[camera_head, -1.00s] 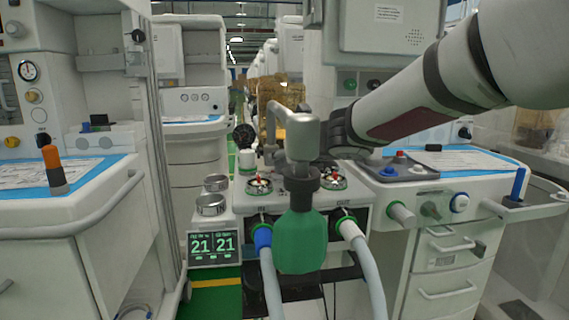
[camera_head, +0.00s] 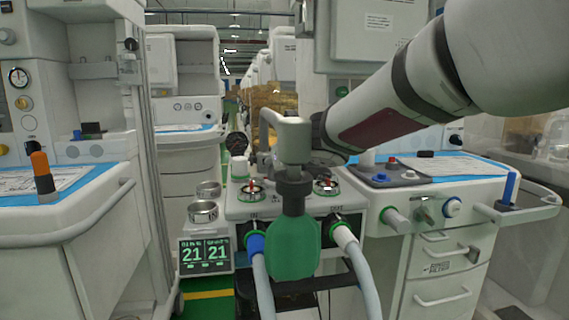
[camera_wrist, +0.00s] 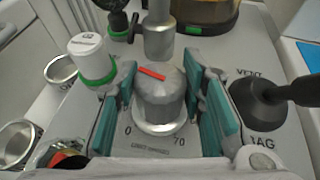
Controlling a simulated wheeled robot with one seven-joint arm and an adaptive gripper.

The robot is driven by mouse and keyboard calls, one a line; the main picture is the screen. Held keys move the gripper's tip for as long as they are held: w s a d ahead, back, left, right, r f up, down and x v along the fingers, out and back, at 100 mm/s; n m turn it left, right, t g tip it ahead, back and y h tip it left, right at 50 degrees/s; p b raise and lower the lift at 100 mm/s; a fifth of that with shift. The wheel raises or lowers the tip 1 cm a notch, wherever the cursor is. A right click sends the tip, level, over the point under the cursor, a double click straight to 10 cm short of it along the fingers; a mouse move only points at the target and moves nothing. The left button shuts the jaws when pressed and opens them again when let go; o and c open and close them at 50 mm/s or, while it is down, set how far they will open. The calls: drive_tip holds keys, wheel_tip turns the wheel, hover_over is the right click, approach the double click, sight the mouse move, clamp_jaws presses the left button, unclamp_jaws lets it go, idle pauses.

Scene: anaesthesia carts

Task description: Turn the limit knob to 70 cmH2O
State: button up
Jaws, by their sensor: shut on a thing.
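The limit knob (camera_wrist: 160,98) is a grey faceted knob with a red pointer line on its top, in the middle of the wrist view. The line lies nearly crosswise, tilted, with its left end farther away. The scale plate (camera_wrist: 150,148) shows 0 at the near left of the knob and 70 at the near right. My gripper (camera_wrist: 162,85) is shut on the knob, with one teal finger pad on each side. In the head view the knob and the fingertips are hidden behind the metal bag mount (camera_head: 293,140).
A green breathing bag (camera_head: 293,248) hangs in front of the machine. A black lever (camera_wrist: 262,98) labelled BAG stands right of the knob. A white green-ringed cylinder (camera_wrist: 92,58) stands close to the left finger. A display (camera_head: 206,254) reads 21 and 21.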

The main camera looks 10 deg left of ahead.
drive_tip(key=o, duration=1.2)
drive_tip(key=v, duration=0.4)
drive_tip(key=shift+s+d, duration=0.1)
drive_tip(key=shift+d, duration=0.05)
drive_tip(key=shift+v, duration=3.85)
